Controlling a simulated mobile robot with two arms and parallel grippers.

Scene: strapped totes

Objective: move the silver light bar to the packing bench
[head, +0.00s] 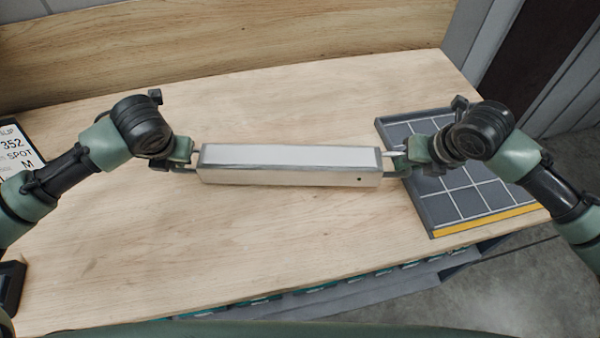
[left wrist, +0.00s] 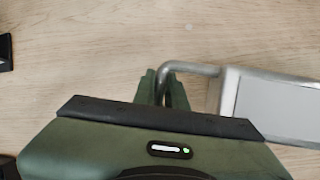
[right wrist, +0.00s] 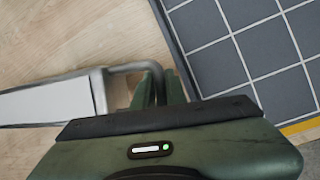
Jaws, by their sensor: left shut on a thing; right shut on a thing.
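The silver light bar (head: 290,168) is a long box with a pale top panel and a bent metal handle at each end. It lies level across the middle of the wooden packing bench (head: 250,250); I cannot tell whether it touches the surface. My left gripper (head: 188,158) is shut on the handle at its left end, and the left wrist view shows the fingers (left wrist: 163,88) around that handle. My right gripper (head: 400,162) is shut on the handle at its right end, and the right wrist view shows the same grip (right wrist: 158,85).
A dark gridded mat (head: 465,195) with a yellow front strip lies on the right of the bench, under my right gripper. A printed sign (head: 18,150) and a dark object (head: 10,285) are at the left edge. A wooden back panel (head: 230,45) closes the rear. Bare wood lies in front of the bar.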

